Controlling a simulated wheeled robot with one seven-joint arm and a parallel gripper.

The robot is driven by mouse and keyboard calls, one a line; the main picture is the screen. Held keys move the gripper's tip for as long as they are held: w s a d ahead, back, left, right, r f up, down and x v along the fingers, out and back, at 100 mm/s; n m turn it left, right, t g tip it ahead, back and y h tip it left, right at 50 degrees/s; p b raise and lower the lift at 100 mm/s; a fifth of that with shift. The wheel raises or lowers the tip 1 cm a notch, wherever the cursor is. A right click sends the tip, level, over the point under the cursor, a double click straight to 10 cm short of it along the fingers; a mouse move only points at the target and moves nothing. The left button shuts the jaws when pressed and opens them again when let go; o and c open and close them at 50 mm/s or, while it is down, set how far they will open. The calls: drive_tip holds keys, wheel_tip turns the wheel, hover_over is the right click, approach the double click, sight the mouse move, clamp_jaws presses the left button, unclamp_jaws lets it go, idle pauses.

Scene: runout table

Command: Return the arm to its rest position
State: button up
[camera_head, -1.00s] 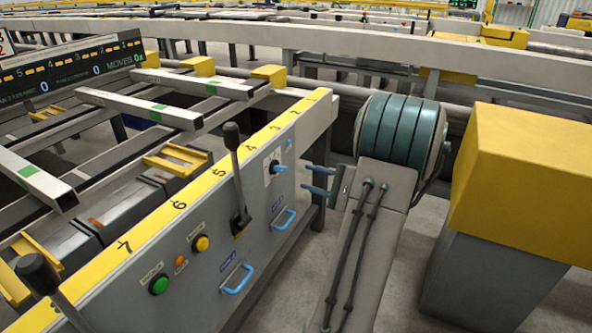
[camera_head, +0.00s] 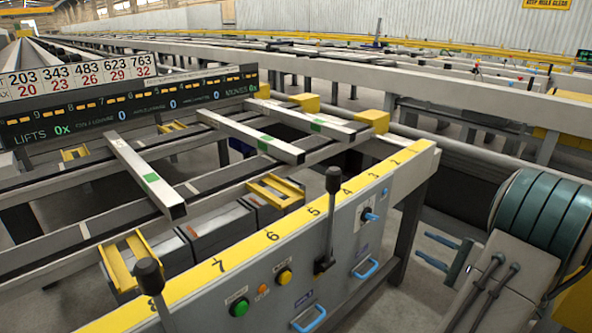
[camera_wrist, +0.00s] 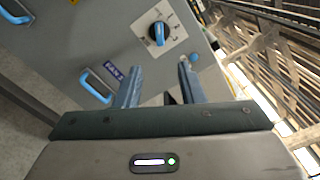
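My gripper (camera_head: 413,244) is at the right in the head view, with its two blue fingers pointing left toward the grey control panel (camera_head: 345,232). In the wrist view my gripper (camera_wrist: 160,66) has its fingers apart with nothing between them, so it is open and empty. The panel's blue rotary knob (camera_wrist: 158,33) shows beyond the fingertips, apart from them. My arm, with its teal-banded joint, fills the right edge of the head view.
The panel carries two black-knobbed levers (camera_head: 332,180), a green button (camera_head: 239,307), a yellow button (camera_head: 284,277) and blue handles (camera_head: 365,269). Bars with green marks (camera_head: 150,178) lie across the rails behind it. A display board (camera_head: 130,105) stands at left.

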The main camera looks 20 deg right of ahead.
drive_tip(key=w+a+r+n+g+y+p, duration=0.1)
drive_tip(key=a+r+n+g+p, duration=0.5)
drive_tip(key=a, duration=0.7)
drive_tip(key=w+a+r+n+g+y+p, duration=0.1)
drive_tip(key=a+r+n+g+y+p, duration=0.15)
drive_tip(key=a+r+g+p, duration=0.8)
drive_tip(key=s+a+r+n+t+h+p, duration=0.1)
drive_tip(key=s+a+r+n+h+p, duration=0.3)
drive_tip(key=a+r+n+h+p, duration=0.1)
drive_tip(key=s+a+r+n+t+h+p, duration=0.1)
drive_tip(key=s+a+r+n+h+p, duration=0.2)
drive_tip(key=r, duration=0.6)
drive_tip(key=a+n+h+p, duration=0.2)
drive_tip(key=a+n+p, duration=0.1)
drive_tip(key=p, duration=0.1)
drive_tip(key=shift+s+a+t+p, duration=0.3)
drive_tip(key=shift+s+a+t, duration=0.05)
drive_tip(key=shift+s, duration=0.05)
drive_tip(key=shift+s+d, duration=0.1)
